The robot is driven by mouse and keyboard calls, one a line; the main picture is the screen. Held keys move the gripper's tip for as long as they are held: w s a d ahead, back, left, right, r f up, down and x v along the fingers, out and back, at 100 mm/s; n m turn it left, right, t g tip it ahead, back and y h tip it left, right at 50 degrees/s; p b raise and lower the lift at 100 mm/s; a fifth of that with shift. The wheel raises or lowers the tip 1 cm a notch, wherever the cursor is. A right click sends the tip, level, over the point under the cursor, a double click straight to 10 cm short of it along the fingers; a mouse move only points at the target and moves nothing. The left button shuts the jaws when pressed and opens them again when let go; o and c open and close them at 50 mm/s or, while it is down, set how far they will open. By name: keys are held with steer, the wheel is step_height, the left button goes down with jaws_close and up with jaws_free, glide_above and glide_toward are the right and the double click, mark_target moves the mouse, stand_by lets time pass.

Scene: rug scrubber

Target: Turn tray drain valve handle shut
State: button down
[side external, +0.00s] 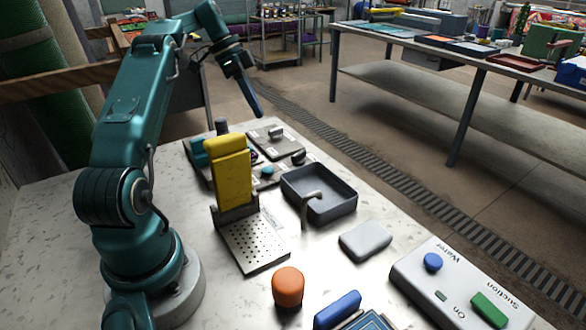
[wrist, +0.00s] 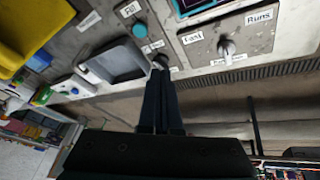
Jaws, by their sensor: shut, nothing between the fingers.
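A dark grey rectangular tray (side external: 345,207) sits on the bench in the side external view; it also shows in the wrist view (wrist: 118,62). A small dark knob or handle (side external: 298,158), perhaps the drain valve handle, is at the tray's back left corner; its setting is too small to tell. A beige bent piece (side external: 311,195) stands at the tray's near side. My gripper (side external: 260,114) is shut and empty, pointing down, above and behind the tray's back left. In the wrist view, my gripper (wrist: 160,76) overlaps the area beside the tray's corner, partly hiding the dark knob.
A yellow upright pad (side external: 228,170) stands left of the tray. A panel with a metal lever (side external: 275,133) lies behind. A teal button (side external: 267,170), a grey block (side external: 365,240) and an orange knob (side external: 288,287) are nearby. A control box (side external: 455,290) is front right.

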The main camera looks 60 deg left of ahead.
steer(key=w+a+f+n+t, duration=0.2)
steer(key=a+f+n+t, duration=0.15)
steer(key=n, duration=0.45)
glide_toward(281, 153)
steer(key=shift+g, duration=0.35)
steer(key=w+d+f, duration=0.2)
steer(key=w, duration=0.1)
steer(key=w+f, duration=0.2)
steer(key=shift+w+d+f, duration=0.1)
steer(key=shift+d, duration=0.3)
steer(key=shift+w+d, duration=0.1)
steer(key=shift+d, duration=0.2)
steer(key=shift+w+d, duration=0.2)
steer(key=shift+d, duration=0.55)
steer(key=shift+w+d, duration=0.2)
steer(key=shift+d, duration=0.55)
steer(key=shift+w+d, duration=0.45)
steer(key=shift+w, duration=0.05)
steer(key=shift+d, duration=0.1)
